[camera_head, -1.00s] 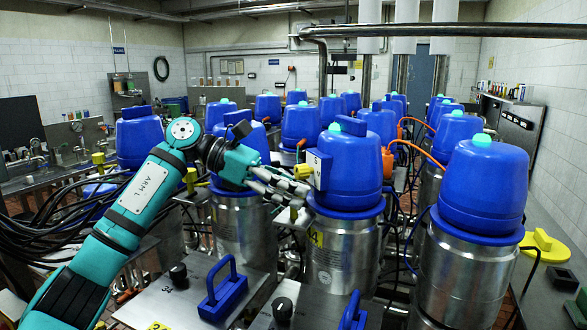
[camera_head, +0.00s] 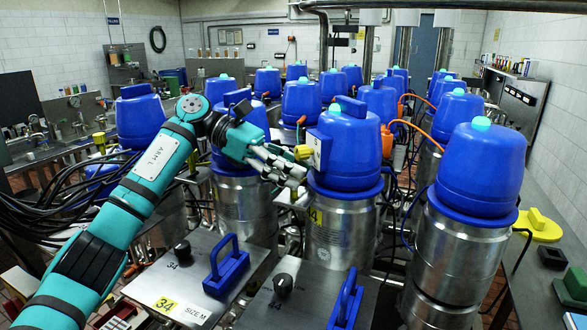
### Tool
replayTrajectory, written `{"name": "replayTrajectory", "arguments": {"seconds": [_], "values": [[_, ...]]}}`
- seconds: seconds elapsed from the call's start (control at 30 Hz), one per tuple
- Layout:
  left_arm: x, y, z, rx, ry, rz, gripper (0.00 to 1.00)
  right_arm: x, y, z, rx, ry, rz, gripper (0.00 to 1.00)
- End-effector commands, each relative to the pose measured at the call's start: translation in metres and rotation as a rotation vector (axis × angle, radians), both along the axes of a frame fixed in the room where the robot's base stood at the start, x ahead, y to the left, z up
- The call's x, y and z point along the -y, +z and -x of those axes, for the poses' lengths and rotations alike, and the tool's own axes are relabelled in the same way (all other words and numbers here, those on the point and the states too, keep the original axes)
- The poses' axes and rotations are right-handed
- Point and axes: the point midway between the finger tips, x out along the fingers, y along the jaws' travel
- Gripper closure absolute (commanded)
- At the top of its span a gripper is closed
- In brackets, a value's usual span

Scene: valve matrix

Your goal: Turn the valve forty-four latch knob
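The valve forty-four unit (camera_head: 340,235) is a steel cylinder under a blue domed cap, with a yellow 44 label (camera_head: 315,216) on its side. A pale plate (camera_head: 318,148) sits on the cap's left side, and a yellow latch knob (camera_head: 303,153) sticks out left from it. My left gripper (camera_head: 298,172) comes from the left with its striped fingers parted and nothing visible between them. Its fingertips are just below the knob in the picture; I cannot tell whether they touch it. My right gripper is out of view.
Other blue-capped cylinders stand close, including one at right (camera_head: 480,170) and one behind my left gripper (camera_head: 240,205). In front, a metal plate marked 34 (camera_head: 190,285) carries a blue handle (camera_head: 227,270) and black knob (camera_head: 183,252). Black cables bunch at left.

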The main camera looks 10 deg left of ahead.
Motion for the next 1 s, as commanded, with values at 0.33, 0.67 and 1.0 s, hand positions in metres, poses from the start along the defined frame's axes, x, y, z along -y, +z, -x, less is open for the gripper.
{"name": "replayTrajectory", "arguments": {"seconds": [0.33, 0.67, 1.0], "values": [[-0.006, 0.001, -0.001, -0.003, 0.002, -0.002, 0.60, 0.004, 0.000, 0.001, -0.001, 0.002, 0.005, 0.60], [-0.053, 0.022, -0.006, -0.002, 0.002, 0.000, 0.60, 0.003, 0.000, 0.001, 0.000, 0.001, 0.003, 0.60], [-0.070, 0.028, -0.008, -0.002, 0.000, -0.001, 0.60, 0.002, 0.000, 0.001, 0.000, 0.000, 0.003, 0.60]]}}
